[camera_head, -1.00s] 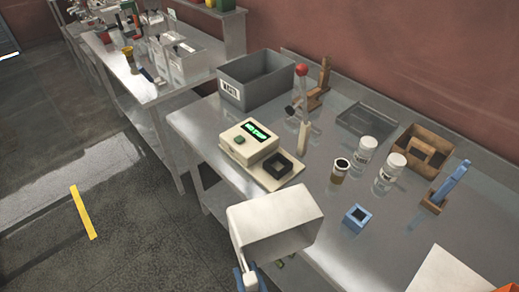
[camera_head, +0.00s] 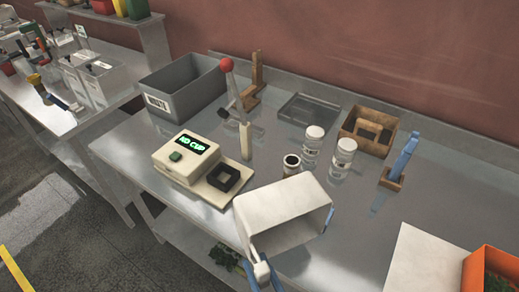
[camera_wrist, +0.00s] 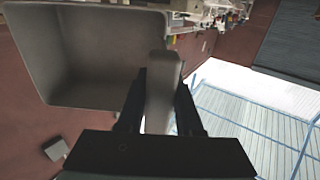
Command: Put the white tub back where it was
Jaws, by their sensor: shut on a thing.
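The white tub (camera_head: 285,213) is a boxy open container with a stub handle. In the head view it hangs at the front edge of the steel table, tilted, its opening turned to the right. My gripper (camera_head: 263,274) is below it at the bottom of the picture, shut on its handle. In the wrist view my gripper (camera_wrist: 160,110) has its two dark fingers on either side of the pale handle, and the tub (camera_wrist: 95,55) fills the upper left, its inside empty. The tub hides part of the table and, in the head view, the small blue block seen earlier.
On the steel table (camera_head: 330,250) stand a scale reading "NO CUP" (camera_head: 190,160), a grey waste bin (camera_head: 190,88), two white-lidded jars (camera_head: 313,145), a small dark-topped jar (camera_head: 291,165), a wooden box (camera_head: 368,130) and a blue tool in a stand (camera_head: 404,155). An orange container (camera_head: 489,270) is front right.

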